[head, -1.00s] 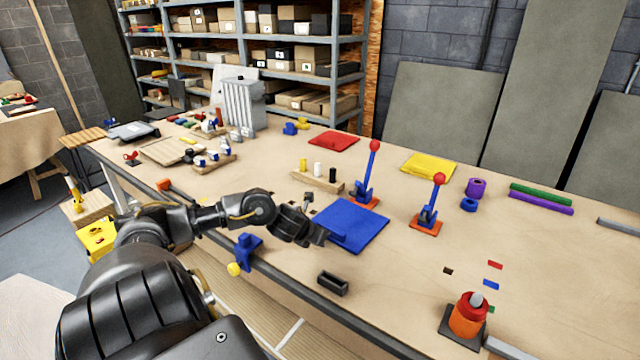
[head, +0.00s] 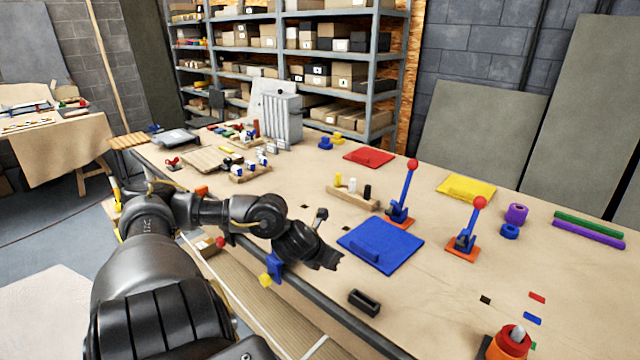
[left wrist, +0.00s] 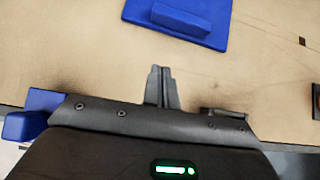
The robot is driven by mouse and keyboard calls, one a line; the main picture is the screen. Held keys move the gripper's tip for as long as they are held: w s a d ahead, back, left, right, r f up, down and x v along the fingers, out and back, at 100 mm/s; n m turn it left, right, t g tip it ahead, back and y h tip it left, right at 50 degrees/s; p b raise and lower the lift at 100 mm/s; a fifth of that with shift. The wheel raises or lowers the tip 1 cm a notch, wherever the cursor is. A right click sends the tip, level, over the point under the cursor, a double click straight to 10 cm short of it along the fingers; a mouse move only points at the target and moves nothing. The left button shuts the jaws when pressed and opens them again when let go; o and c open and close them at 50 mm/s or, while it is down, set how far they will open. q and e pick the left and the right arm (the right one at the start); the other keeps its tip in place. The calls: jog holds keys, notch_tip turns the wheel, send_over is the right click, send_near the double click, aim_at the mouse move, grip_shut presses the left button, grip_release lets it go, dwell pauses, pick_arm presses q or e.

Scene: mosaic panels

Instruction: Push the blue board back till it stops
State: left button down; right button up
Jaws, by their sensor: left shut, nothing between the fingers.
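The blue board (head: 398,241) lies flat on the workbench, with a raised blue bar along its near side. It also shows at the top of the left wrist view (left wrist: 217,35), where its far part is cut off. My left gripper (head: 335,262) is shut and empty, on the near-left side of the board, over the front part of the bench. In the left wrist view its closed fingertips (left wrist: 161,72) point at the board's bar, with bare wood between. My right gripper is not in view.
Two levers with red knobs (head: 412,166) (head: 480,203) stand behind and right of the board. A peg block (head: 350,199) sits behind it. A small black tray (head: 364,303) lies in front. A blue clamp (head: 274,268) is on the bench's front edge.

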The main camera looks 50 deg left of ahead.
pick_arm(q)
jog(key=shift+s+d+r, duration=0.1)
jog(key=shift+d+r, duration=0.05)
jog(key=shift+r, duration=0.1)
jog(key=shift+r+p, duration=0.2)
jog(key=shift+p, duration=0.2)
jog(key=shift+s+d+r, duration=0.2)
jog(key=shift+s+r, duration=0.1)
jog(key=shift+s, duration=0.1)
jog(key=p+v, duration=0.2)
jog(key=shift+s+r, duration=0.15)
jog(key=shift+r, duration=0.05)
